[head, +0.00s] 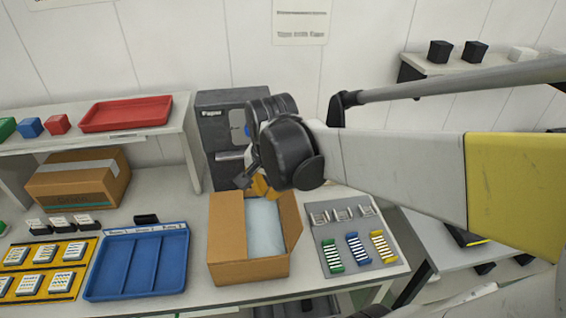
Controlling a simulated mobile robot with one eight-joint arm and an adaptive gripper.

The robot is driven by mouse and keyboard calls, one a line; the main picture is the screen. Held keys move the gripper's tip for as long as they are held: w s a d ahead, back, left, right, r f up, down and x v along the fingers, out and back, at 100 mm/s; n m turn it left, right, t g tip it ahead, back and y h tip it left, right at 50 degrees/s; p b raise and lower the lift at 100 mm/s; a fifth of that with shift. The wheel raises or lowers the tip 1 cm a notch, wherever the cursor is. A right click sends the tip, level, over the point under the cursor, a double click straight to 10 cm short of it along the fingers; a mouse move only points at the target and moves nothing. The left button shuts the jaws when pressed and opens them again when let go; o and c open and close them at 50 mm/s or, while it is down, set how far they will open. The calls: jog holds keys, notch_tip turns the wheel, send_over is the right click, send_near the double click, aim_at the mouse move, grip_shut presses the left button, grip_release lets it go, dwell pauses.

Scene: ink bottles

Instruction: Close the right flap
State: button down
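An open cardboard box (249,270) stands on the bench near the middle of the head view, with a pale, bag-like item (264,228) inside. Its right flap (291,220) stands up along the right side, not folded over the opening. My gripper (259,187), dark with orange-yellow parts, is at the far edge of the box, to the left of the right flap. My wrist covers part of the area behind it. I see nothing held, but the fingertips are too small and partly hidden to tell their opening.
A blue tray (137,264) lies left of the box, and a grey board (352,262) with coloured striped pieces lies close on its right. A dark printer-like machine (221,134) stands behind. A closed carton (79,187) sits under the left shelf.

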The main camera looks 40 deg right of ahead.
aim_at(288, 204)
jog(key=s+d+m+g+y+p, duration=0.1)
jog(key=s+d+m+g+p, duration=0.15)
jog(key=d+m, duration=0.4)
jog(key=s+d+m+g+p, duration=0.1)
jog(key=d+m+p, duration=0.35)
jog(key=d, duration=0.35)
jog(key=w+a+f+b, duration=0.2)
jog(key=a+f, duration=0.1)
jog(key=f, duration=0.4)
jog(key=shift+a+f+m, duration=0.15)
jog(key=shift+f+m, duration=0.15)
jog(key=shift+f, duration=0.1)
jog(key=shift+w, duration=0.1)
jog(key=shift+w+b, duration=0.15)
jog(key=shift+b, duration=0.2)
